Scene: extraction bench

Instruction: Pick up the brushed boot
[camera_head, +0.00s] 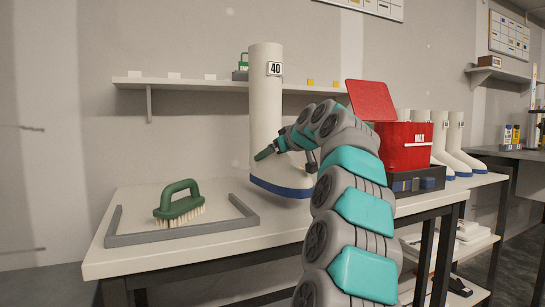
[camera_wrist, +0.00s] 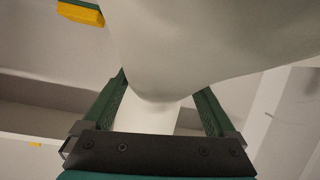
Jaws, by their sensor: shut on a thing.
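A tall white boot (camera_head: 264,110) with a blue sole and a "40" label is upright at the middle of the bench. My gripper (camera_head: 280,148) is shut on it around the lower shaft, near the ankle. The far finger is partly hidden by the boot and my wrist. In the wrist view the white boot (camera_wrist: 170,75) fills the space between the two green fingers of my gripper (camera_wrist: 165,105).
A green-handled brush (camera_head: 180,205) lies inside a grey frame (camera_head: 190,234) at the left of the bench (camera_head: 130,255). A red box (camera_head: 402,148) with its lid up stands right of my arm. Several other white boots (camera_head: 455,135) stand farther right. A wall shelf (camera_head: 190,83) runs behind.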

